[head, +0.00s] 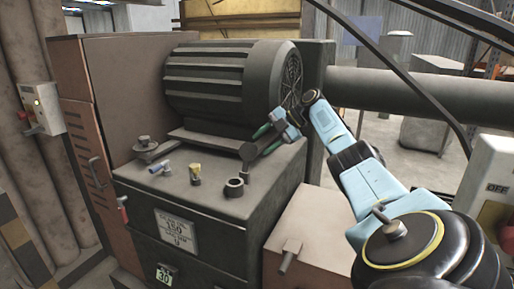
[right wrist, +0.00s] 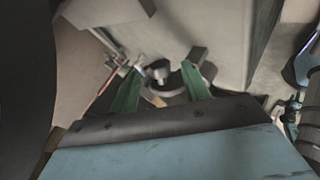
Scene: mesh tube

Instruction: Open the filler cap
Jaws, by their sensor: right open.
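My right gripper (head: 266,140) is open, its green fingers spread above the right rear of the dark machine top. It also shows in the right wrist view (right wrist: 160,86), with nothing held between the fingers. I cannot tell for certain which fitting is the filler cap. In the wrist view a dark round part (right wrist: 172,84) lies beyond the fingers. My left gripper is out of view.
A large ribbed motor (head: 225,80) stands behind the fittings, close to my right gripper. A blue-handled valve (head: 162,169) and a round flanged part (head: 146,148) are at the left of the top. A thick pipe (head: 390,91) runs right.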

